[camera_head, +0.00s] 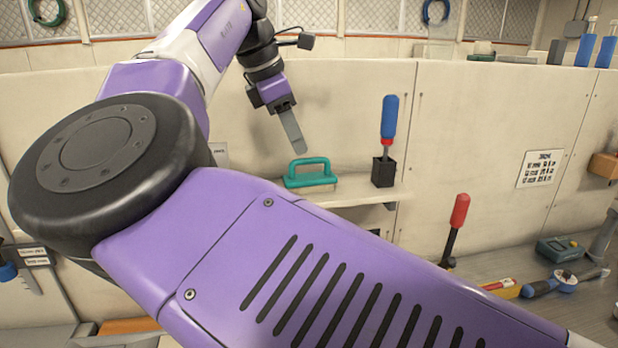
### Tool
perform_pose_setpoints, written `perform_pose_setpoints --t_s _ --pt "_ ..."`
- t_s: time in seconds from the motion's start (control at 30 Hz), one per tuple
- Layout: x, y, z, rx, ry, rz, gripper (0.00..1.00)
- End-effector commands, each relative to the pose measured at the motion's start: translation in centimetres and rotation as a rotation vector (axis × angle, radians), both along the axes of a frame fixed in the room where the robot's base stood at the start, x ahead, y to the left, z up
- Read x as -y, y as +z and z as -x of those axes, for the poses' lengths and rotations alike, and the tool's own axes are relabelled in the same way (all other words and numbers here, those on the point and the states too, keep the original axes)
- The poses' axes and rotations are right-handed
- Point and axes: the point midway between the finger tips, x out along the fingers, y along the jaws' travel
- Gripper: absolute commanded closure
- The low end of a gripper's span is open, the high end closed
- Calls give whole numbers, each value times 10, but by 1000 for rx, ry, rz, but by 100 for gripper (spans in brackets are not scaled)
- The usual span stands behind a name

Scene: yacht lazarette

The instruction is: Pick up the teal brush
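The teal brush (311,181) has an arched handle and lies on a narrow cream shelf (352,193) against the wall. My gripper (293,132) hangs above the brush and slightly to its left in the picture, apart from it, with its grey fingers tilted downward. The fingers overlap in this view, so I cannot tell how far apart they are. Nothing shows held below the fingertips. My own purple arm fills the foreground and hides the shelf's left part.
A blue-handled tool (389,118) stands upright in a black holder (383,172) on the shelf, right of the brush. A red-handled tool (457,218) stands lower right. A teal box (560,248) and other tools lie on the lower right surface. Blue bottles (586,48) stand upper right.

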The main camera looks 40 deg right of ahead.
Motion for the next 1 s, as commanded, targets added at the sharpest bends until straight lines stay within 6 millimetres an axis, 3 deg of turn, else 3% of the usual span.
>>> perform_pose_setpoints --t_s 0.33,0.63,0.83,1.0 --pt "21 -38 4 -1 -1 -2 62" --pt "23 -44 4 0 -1 0 62" --pt "23 -44 4 0 -1 0 99" --pt "23 -44 4 0 -1 0 100"
